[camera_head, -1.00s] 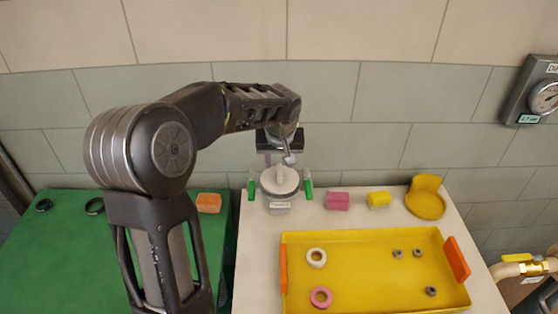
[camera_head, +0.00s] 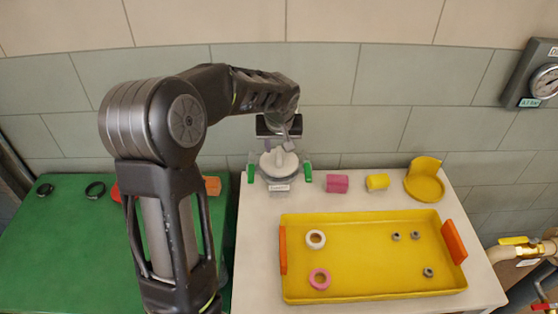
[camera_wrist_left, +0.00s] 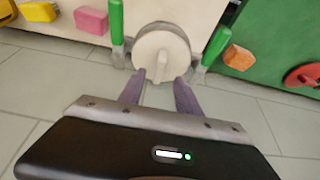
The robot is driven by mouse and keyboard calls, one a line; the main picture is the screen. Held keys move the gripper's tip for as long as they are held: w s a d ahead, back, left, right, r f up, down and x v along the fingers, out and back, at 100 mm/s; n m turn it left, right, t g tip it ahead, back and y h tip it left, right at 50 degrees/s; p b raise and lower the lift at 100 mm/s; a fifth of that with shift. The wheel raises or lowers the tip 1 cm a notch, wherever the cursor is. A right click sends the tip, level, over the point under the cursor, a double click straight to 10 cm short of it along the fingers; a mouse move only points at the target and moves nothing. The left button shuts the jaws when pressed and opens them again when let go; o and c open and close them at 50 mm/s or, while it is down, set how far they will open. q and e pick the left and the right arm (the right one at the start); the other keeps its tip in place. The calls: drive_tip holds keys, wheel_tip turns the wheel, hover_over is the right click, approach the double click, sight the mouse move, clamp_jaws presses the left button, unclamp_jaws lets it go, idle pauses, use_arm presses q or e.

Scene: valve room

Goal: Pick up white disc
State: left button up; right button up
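The white disc (camera_head: 271,172), with a raised bar across its face, stands between two green-handled clamps at the back left of the pale table. In the left wrist view the disc (camera_wrist_left: 150,45) is straight ahead. My left gripper (camera_head: 288,146) is just above and behind it. Its two purple-grey fingers (camera_wrist_left: 160,80) are apart, with the raised bar showing between their tips. I cannot tell whether they touch it. My arm does not hide the disc, but the fingers cover a little of its edge. My right gripper is not in view.
A yellow tray (camera_head: 375,285) with orange handles holds a white ring, a pink ring and several grey nuts. A pink block (camera_head: 337,183), a yellow block (camera_head: 377,181) and a yellow holder (camera_head: 424,186) stand right of the disc. A green table (camera_head: 50,240) lies left.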

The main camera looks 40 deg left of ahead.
sight(279, 153)
use_arm(q)
drive_tip(key=shift+w+a+f+p, duration=0.1)
drive_tip(key=shift+w+f+p, duration=0.05)
drive_tip(key=shift+f+p, duration=0.3)
drive_tip(key=p+x, duration=0.1)
drive_tip(key=x, duration=0.3)
drive_tip(key=shift+f, duration=0.15)
clamp_jaws()
idle(0.4)
drive_tip(key=shift+w, duration=0.1)
idle(0.9)
